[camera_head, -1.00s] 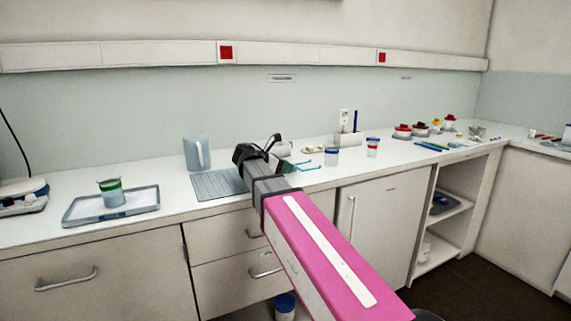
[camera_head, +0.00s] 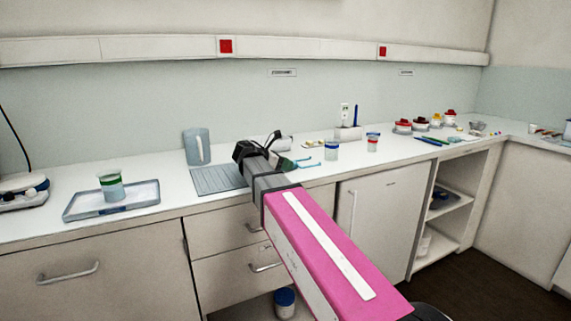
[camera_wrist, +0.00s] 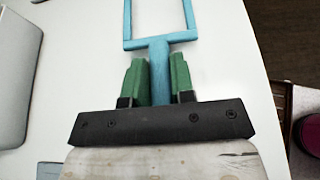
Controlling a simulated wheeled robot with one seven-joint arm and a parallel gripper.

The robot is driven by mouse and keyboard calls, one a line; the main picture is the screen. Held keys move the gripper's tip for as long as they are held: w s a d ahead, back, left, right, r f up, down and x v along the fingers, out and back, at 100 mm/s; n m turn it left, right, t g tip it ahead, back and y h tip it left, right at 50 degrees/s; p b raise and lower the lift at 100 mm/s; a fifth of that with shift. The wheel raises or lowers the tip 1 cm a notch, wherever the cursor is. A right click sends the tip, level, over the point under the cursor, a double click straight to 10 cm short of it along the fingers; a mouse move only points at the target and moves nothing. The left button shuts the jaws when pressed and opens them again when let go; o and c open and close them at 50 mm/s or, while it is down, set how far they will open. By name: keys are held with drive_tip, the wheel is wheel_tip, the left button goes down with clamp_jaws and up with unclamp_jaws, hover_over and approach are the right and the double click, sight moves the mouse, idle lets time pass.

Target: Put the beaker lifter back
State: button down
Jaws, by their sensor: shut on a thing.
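My gripper (camera_wrist: 157,78) has its two green fingers shut on the stem of the beaker lifter (camera_wrist: 159,43), a flat light-blue fork. In the wrist view its two prongs point away from me over the white bench. In the head view the lifter (camera_head: 304,162) shows as a small blue fork just right of my gripper (camera_head: 284,164), near the bench's middle. I cannot tell whether it touches the bench. My wrist hides part of the gripper in the head view.
A grey ribbed mat (camera_head: 212,181) lies left of my gripper, with a jug (camera_head: 197,147) behind it. A green-banded beaker (camera_head: 111,187) stands on a tray (camera_head: 86,210) at left. Blue-banded (camera_head: 331,151) and red-banded (camera_head: 372,143) beakers stand to the right, near a white holder (camera_head: 348,133).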

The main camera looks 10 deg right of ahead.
drive_tip(key=shift+f, duration=0.1)
drive_tip(key=c, duration=0.9)
unclamp_jaws()
drive_tip(key=shift+a, duration=0.1)
